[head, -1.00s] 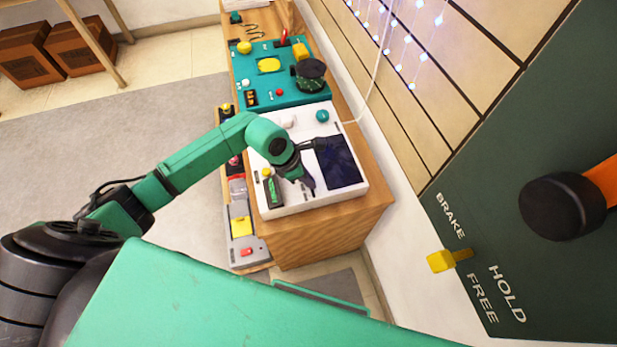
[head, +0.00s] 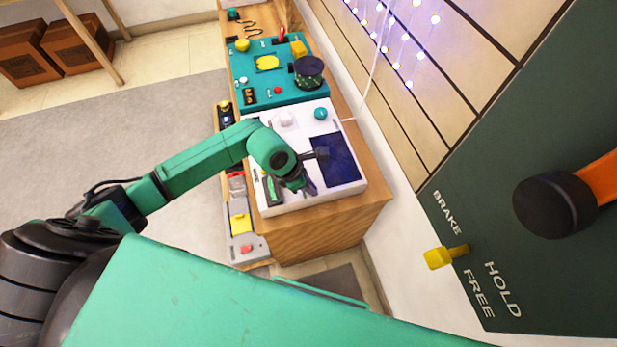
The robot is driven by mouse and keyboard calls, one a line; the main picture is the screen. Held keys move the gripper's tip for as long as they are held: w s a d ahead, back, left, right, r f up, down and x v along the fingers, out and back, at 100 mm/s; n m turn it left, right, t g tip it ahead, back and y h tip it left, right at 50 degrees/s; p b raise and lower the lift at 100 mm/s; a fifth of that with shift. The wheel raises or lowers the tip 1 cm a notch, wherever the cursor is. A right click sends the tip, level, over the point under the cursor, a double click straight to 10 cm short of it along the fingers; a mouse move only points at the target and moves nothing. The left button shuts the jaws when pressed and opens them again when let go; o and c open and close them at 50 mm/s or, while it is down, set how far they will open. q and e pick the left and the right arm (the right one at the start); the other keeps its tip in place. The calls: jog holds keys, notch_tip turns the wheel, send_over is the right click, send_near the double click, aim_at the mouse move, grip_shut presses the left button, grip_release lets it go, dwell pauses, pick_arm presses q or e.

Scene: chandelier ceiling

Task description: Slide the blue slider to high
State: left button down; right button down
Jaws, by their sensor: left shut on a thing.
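The white panel (head: 340,190) on the wooden bench carries a dark blue screen (head: 335,160), a teal knob (head: 320,114), a white knob (head: 285,119) and a green-and-black part (head: 273,190). My left gripper (head: 308,188) points down at the panel's near part, between the green-and-black part and the screen. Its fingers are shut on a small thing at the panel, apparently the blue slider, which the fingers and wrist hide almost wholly. I cannot read any high or low marking. My right gripper is not in view.
A teal panel (head: 290,92) with knobs and buttons lies behind the white one. A grey strip with a yellow part (head: 240,223) runs along the bench's left side. A dark green wall panel (head: 480,220) with levers stands at the right. Grey floor is free at left.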

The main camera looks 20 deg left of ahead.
pick_arm(q)
jog(key=shift+s+d, duration=0.15)
jog(key=c, duration=0.9)
grip_release()
jog(key=shift+s, duration=0.1)
jog(key=shift+r, duration=0.2)
jog(key=b+v, duration=0.1)
jog(key=v, duration=1.3)
jog(key=shift+a+r, duration=0.1)
jog(key=shift+a, duration=0.1)
